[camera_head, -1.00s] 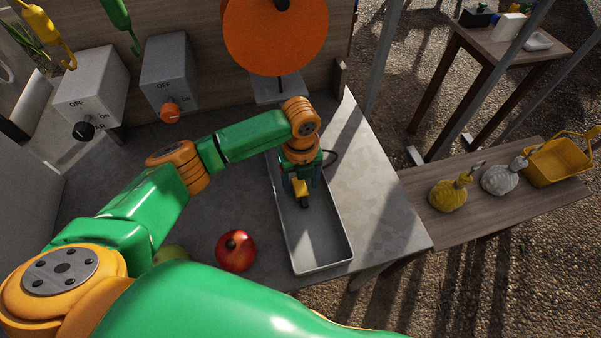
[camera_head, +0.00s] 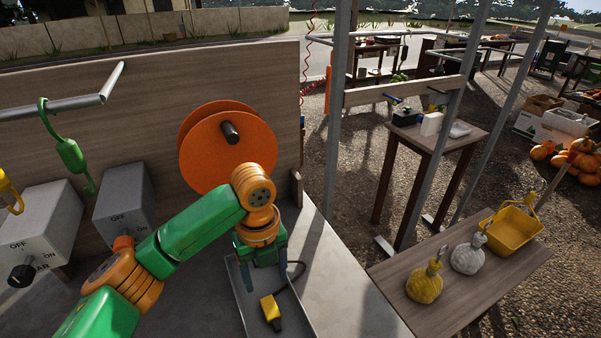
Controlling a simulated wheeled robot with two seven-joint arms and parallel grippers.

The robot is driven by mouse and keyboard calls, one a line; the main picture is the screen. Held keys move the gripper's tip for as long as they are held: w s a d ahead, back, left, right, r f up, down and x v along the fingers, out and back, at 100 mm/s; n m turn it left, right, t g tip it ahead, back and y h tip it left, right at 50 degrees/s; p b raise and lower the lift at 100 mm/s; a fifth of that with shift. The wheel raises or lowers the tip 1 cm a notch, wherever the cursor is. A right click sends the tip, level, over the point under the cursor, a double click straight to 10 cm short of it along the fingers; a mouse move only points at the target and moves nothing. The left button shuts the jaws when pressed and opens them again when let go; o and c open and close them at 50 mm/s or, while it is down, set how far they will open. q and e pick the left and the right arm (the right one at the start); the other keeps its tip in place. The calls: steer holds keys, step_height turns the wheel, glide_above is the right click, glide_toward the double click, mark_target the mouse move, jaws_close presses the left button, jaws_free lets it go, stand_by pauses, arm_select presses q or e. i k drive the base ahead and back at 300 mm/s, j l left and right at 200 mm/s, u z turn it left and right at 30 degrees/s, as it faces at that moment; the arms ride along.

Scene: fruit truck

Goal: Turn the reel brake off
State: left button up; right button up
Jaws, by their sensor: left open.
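An orange reel (camera_head: 222,145) with a dark axle stands at the back of the bench. Left of it is a grey switch box (camera_head: 122,200) marked OFF and ON, with an orange knob (camera_head: 123,243) partly behind my left arm. Further left, another grey box (camera_head: 45,225) has a black knob (camera_head: 21,275) and a partly readable label ending in "AR". I cannot tell where either knob points. My left gripper (camera_head: 265,268) is open, pointing down over a grey tray. A yellow piece (camera_head: 270,312) with a dark cable lies in the tray below the fingers.
A metal rail (camera_head: 60,106) with a hanging green tool (camera_head: 70,155) runs above the boxes. At right, a low wooden table (camera_head: 440,285) holds yellow and silver bottles and a yellow basket (camera_head: 508,230). The bench right of the tray is clear.

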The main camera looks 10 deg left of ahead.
mark_target(125, 242)
steer(key=k+l, duration=0.2)
steer(key=k, duration=0.3)
steer(key=k+l, duration=0.25)
steer(key=k, duration=0.2)
